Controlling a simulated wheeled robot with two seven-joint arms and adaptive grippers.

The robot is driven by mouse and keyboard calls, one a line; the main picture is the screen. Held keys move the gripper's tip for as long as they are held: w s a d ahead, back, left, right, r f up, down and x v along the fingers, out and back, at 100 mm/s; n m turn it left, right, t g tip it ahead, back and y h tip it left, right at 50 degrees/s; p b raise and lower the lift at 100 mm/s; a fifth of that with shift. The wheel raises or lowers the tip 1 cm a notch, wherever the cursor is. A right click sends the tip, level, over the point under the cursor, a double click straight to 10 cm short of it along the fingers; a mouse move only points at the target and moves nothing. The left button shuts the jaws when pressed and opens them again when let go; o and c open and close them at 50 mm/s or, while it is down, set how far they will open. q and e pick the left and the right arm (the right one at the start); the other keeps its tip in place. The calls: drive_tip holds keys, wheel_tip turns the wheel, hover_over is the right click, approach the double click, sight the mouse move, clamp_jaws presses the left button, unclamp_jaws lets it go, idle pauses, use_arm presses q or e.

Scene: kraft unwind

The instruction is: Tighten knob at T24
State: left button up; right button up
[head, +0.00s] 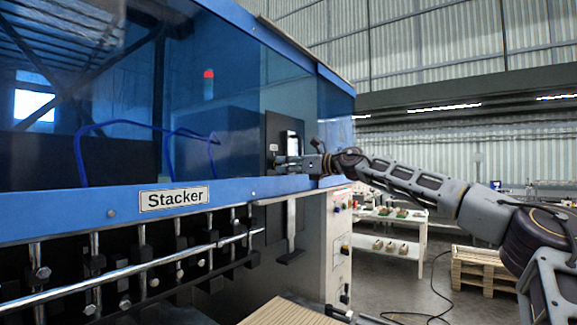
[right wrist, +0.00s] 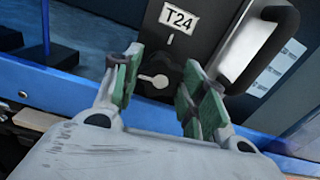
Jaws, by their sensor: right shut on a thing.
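The T24 label (right wrist: 180,18) is on a dark panel (right wrist: 215,25) of the blue Stacker machine (head: 225,190). My right gripper (right wrist: 162,88) reaches in from the right and is shut on the knob, with a green-padded finger on either side. In the head view my right gripper (head: 281,163) is at the same dark panel (head: 272,128), and the fingers hide the knob there. My left gripper is not in view.
A dark handle (right wrist: 262,48) stands out from the panel, right of the knob. Rods and clamps (head: 145,265) line the machine's lower front.

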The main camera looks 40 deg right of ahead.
drive_tip(key=shift+d+m, duration=0.1)
drive_tip(key=shift+m, duration=1.8)
drive_tip(key=shift+w, duration=0.1)
drive_tip(key=o, duration=1)
drive_tip(key=shift+s, duration=0.2)
drive_tip(key=shift+v, duration=5.85)
drive_tip(key=shift+o, duration=0.4)
drive_tip(key=shift+d+r, duration=0.1)
